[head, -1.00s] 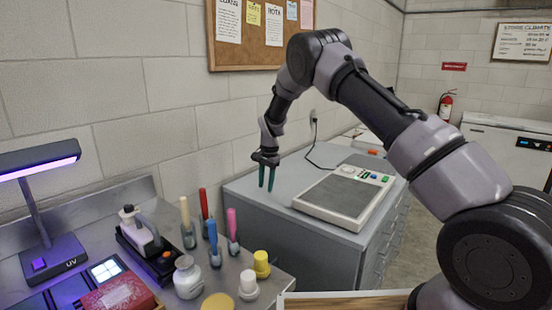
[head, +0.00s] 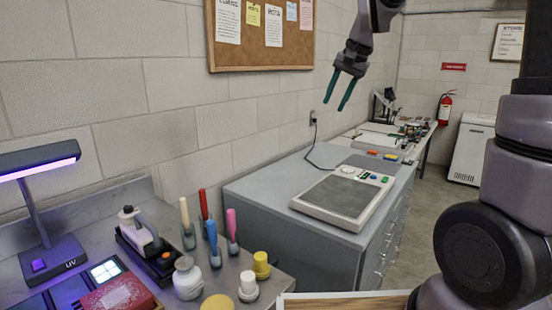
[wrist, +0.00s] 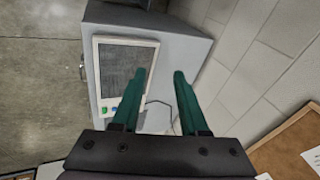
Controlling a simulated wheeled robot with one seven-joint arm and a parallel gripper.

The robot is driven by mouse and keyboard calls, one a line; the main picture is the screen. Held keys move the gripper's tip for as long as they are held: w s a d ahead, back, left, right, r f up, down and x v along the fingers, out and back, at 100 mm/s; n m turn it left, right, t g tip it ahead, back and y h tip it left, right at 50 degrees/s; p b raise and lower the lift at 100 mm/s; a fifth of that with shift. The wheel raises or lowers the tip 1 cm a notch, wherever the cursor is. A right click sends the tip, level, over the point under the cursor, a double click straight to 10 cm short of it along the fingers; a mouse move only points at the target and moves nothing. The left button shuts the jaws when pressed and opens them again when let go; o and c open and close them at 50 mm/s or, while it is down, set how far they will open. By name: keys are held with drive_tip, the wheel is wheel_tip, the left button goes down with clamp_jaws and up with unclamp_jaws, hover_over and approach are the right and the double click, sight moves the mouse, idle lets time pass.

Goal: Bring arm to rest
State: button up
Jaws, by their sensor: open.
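In the wrist view my gripper (wrist: 164,76) also shows open and empty, with the cabinet top beyond the fingers. My arm rises at the right of the head view and leaves the top of the picture, so its upper part is hidden.
The grey cabinet (head: 256,192) carries a flat device with a dark panel (head: 345,195). A steel bench at lower left holds a UV lamp (head: 42,200), colored-handled tools and small jars (head: 188,278). A cork board (head: 262,55) hangs behind. Air around my gripper looks clear.

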drive_tip(key=s+d+r+n+t, duration=0.1)
drive_tip(key=s+d, duration=0.3)
drive_tip(key=s, duration=0.7)
drive_tip(key=s+d+r+n+t+h, duration=0.1)
drive_tip(key=s+d, duration=0.3)
drive_tip(key=s, duration=0.7)
drive_tip(key=shift+s+r+t, duration=0.2)
drive_tip(key=shift+s+t, duration=0.2)
drive_tip(key=shift+t, duration=0.2)
drive_tip(key=shift+d, duration=0.15)
